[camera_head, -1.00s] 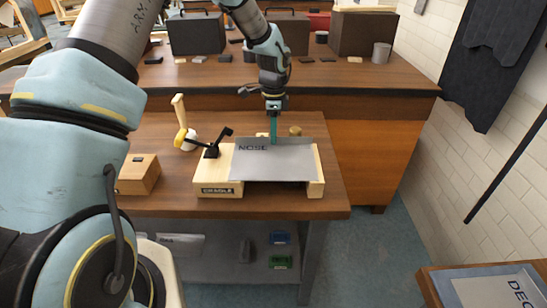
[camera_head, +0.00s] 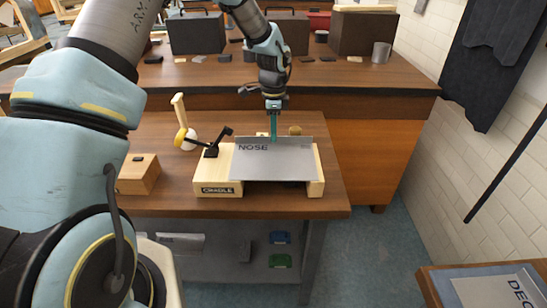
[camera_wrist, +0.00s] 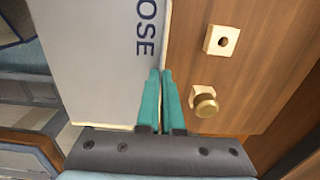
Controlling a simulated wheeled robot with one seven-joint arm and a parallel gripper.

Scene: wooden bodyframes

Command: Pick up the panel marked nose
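The grey panel marked NOSE (camera_head: 275,165) lies across the pale wooden cradle (camera_head: 218,189) on the workbench. Its lettering and far edge also show in the wrist view (camera_wrist: 105,60). My gripper (camera_head: 273,138) points down at the far edge of the panel, right of the lettering. In the wrist view my gripper's teal fingers (camera_wrist: 162,72) are close together, one on each side of the panel's edge, and look shut on it. The panel still rests on the cradle, and the fingertips are partly hidden behind it in the head view.
A black clamp (camera_head: 212,150) stands at the cradle's left. A brass-topped knob (camera_wrist: 205,103) sits just beyond the panel. A higher wooden bench (camera_head: 370,95) runs behind.

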